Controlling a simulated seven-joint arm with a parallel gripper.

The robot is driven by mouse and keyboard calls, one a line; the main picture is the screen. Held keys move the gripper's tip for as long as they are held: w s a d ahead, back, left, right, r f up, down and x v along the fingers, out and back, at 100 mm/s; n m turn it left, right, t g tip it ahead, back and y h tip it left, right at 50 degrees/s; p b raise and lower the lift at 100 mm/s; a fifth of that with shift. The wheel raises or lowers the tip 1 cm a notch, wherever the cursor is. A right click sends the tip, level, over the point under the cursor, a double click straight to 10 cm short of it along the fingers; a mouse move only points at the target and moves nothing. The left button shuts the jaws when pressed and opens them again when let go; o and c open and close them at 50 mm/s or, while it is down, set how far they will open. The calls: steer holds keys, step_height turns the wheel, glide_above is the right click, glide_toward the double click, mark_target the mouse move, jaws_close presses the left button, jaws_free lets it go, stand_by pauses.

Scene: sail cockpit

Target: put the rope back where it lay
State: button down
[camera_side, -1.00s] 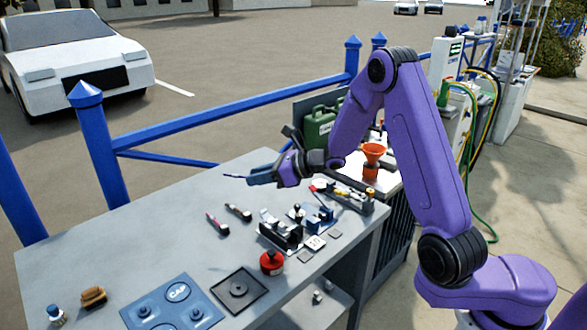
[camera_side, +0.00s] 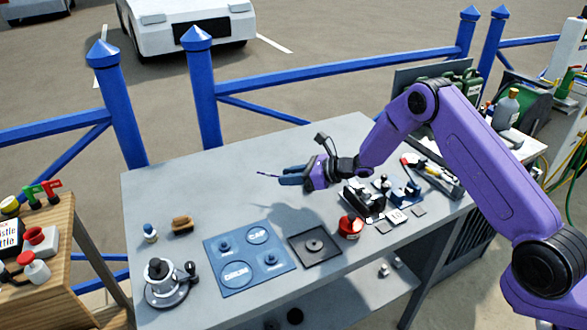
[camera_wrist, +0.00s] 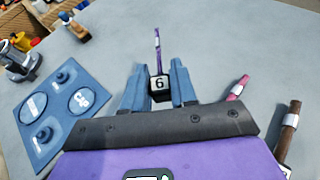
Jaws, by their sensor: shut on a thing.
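My gripper (camera_side: 284,178) is shut on a thin purple rope piece (camera_wrist: 157,45) with a white band, which sticks out beyond the blue fingertips. In the wrist view my gripper (camera_wrist: 160,82) also has a small black block marked 6 (camera_wrist: 159,87) between its fingers; I cannot tell if it is joined to the rope. The rope (camera_side: 267,174) shows in the side view as a thin dark line above the grey table (camera_side: 190,185). A pink piece (camera_wrist: 238,87) and a brown piece (camera_wrist: 289,130), both white-banded, lie right of the fingers in the wrist view.
A blue board (camera_side: 238,286) with round spots and a black square pad (camera_side: 335,241) lie in front. A red round thing (camera_side: 350,227) and metal fittings (camera_side: 360,200) stand at right. A winch (camera_side: 165,283) and brush (camera_side: 182,224) are at left. The table's far left is bare.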

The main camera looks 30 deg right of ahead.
mark_target(291, 198)
steer(key=shift+f, duration=2.15)
steer(key=shift+f, duration=0.6)
